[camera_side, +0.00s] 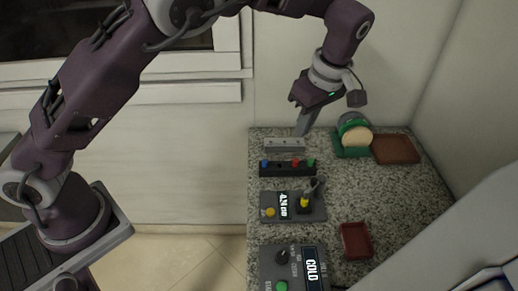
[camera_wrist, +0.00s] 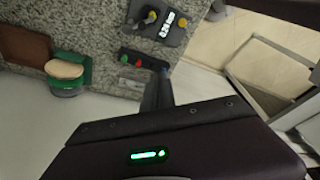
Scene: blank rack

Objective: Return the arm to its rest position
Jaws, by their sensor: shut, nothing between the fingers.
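My gripper (camera_side: 303,124) hangs over the back left of the granite counter (camera_side: 345,192) in the side view, its fingers shut with nothing between them. The fingertips are just above or beside a small grey rack block (camera_side: 285,145); I cannot tell the exact gap. The closed fingers also show in the wrist view (camera_wrist: 158,88), near the dark block with coloured knobs. My arm reaches in from the left, bent high at the elbow.
A dark block with coloured knobs (camera_side: 287,168), a grey box with a lever (camera_side: 291,207) and a dial box labelled COLD (camera_side: 294,268) line the counter's left side. A green holder with a pale disc (camera_side: 354,137), a brown tray (camera_side: 396,149) and a red tray (camera_side: 356,241) stand to the right.

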